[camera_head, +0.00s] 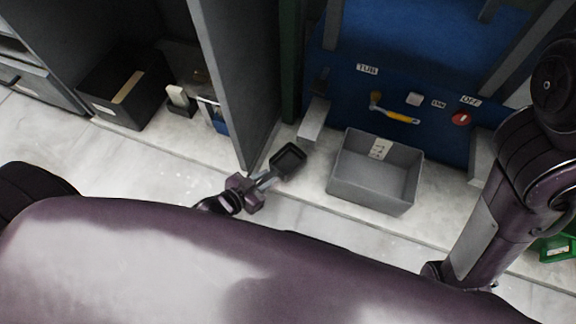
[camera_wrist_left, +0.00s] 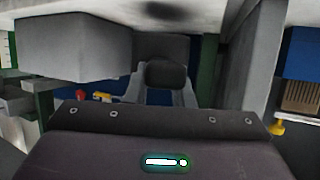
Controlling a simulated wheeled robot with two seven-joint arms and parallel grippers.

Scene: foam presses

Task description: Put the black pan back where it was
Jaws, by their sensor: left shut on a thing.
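The black pan (camera_head: 289,159) is a small square dark pan in the middle of the head view. My left gripper (camera_head: 262,181) is shut on its handle and holds it out away from my body, beside the end of a grey partition and left of a grey bin. In the left wrist view, a dark shape (camera_wrist_left: 165,74) lies between the fingers; I cannot tell which part of the pan it is. My right arm stands at the right of the head view, but its gripper does not show.
The open grey bin (camera_head: 342,189) stands before the blue press (camera_head: 432,62). A tall grey partition (camera_head: 238,80) stands left. Beyond it is a black bin (camera_head: 148,105).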

